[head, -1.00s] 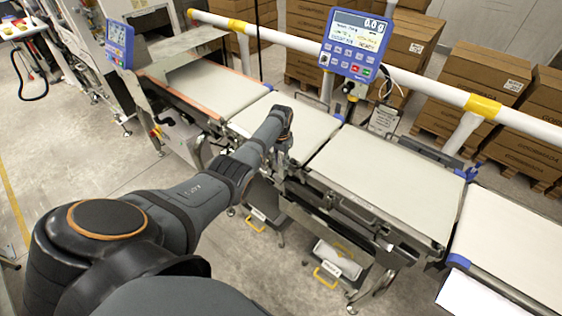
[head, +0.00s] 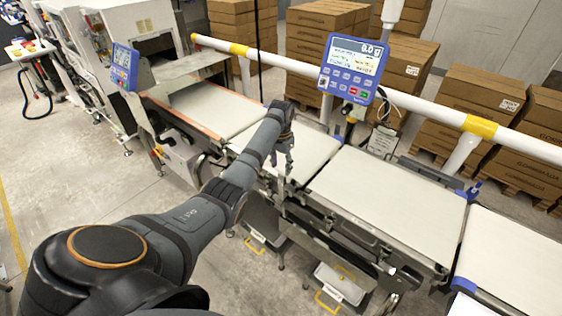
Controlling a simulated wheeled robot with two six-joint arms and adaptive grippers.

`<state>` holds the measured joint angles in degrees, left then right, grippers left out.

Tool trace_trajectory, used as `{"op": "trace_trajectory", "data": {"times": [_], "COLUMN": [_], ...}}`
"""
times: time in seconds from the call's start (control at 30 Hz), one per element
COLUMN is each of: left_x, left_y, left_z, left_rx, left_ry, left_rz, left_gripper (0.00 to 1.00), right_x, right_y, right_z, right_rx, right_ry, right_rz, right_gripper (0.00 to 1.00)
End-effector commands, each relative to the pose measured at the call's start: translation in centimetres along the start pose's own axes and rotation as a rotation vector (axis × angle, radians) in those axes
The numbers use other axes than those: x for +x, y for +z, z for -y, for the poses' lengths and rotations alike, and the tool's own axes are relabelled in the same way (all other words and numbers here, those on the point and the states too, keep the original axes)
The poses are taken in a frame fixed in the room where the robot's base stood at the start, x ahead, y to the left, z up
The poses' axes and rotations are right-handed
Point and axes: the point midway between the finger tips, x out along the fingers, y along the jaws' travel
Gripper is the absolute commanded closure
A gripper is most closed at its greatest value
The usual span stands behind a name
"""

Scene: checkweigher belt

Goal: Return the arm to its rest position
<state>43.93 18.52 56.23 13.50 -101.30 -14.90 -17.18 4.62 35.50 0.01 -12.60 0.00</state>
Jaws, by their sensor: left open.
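My left arm comes in from the lower left and reaches out to the checkweigher belt. My left gripper (head: 287,168) hangs at the end of the arm, pointing down at the near edge of the middle belt section (head: 312,148). It is open, and I see nothing in it. Whether it touches the belt's edge I cannot tell. My right gripper is not in view.
A blue weighing display (head: 352,68) reading 0.0 g stands behind the belts. A wide belt section (head: 385,200) lies to the right, bare. A white rail (head: 400,100) with yellow bands runs behind. Brown cartons (head: 475,82) are stacked on pallets beyond it.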

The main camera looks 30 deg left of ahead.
Motion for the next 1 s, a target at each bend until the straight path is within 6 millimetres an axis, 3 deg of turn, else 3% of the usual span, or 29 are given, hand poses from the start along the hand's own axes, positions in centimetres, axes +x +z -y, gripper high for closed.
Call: {"op": "trace_trajectory", "data": {"times": [0.2, 0.73, 0.87, 1.0], "left_x": [-2.4, -2.5, -0.5, 4.3], "left_y": [0.0, 0.0, 1.1, 5.2], "left_z": [0.0, 0.0, -0.9, -4.1], "left_rx": [0.000, 0.000, 0.011, 0.045], "left_ry": [0.000, 0.000, -0.024, -0.084], "left_rz": [0.000, 0.000, -0.005, -0.046], "left_gripper": [0.51, 0.51, 0.51, 0.51], "right_x": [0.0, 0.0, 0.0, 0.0], "right_y": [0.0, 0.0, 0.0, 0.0], "right_z": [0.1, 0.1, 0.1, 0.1], "right_rx": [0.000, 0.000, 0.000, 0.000], "right_ry": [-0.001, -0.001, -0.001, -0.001], "right_rz": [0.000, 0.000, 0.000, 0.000], "right_gripper": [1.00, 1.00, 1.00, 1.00]}}
